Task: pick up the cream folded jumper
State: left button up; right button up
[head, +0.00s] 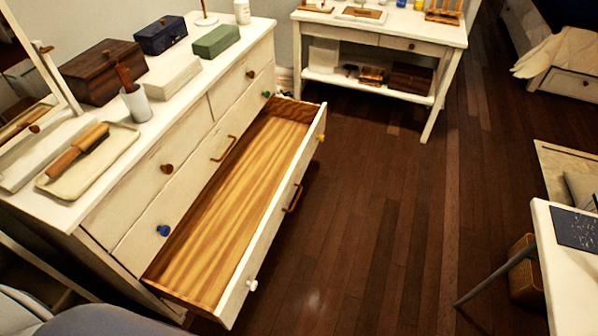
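A flat cream rectangular bundle (170,79) lies on top of the white dresser, between a dark wooden box and a green bundle. It may be the cream folded jumper, but I cannot tell cloth from a box at this size. The similar green bundle (216,41) lies behind it to the right. Neither of my grippers shows in the head view.
The dresser (130,200) has a long drawer (245,205) pulled out and empty. A wooden box (103,72), blue box (160,36), cup (136,104) and brush tray (88,162) crowd its top. A white side table (455,38) stands behind; dark floor (390,220) is clear.

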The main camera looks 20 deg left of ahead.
aim_at(163, 85)
jog(key=u, duration=1.25)
jog(key=l+u, duration=0.1)
jog(key=u, duration=0.35)
jog(key=i+l+u, duration=0.1)
jog(key=u, duration=0.35)
jog(key=l+u, duration=0.2)
jog(key=u, duration=0.25)
jog(key=l+u, duration=0.2)
jog(key=l, duration=0.25)
jog(key=k+l+u, duration=0.15)
jog(key=l, duration=0.3)
jog(key=k+l+u, duration=0.2)
jog(key=l, duration=0.25)
jog(key=l+u, duration=0.2)
jog(key=l, duration=0.25)
jog(key=k+l+u, duration=0.15)
jog(key=l, duration=0.2)
jog(key=k+l+u, duration=0.2)
jog(key=l, duration=0.2)
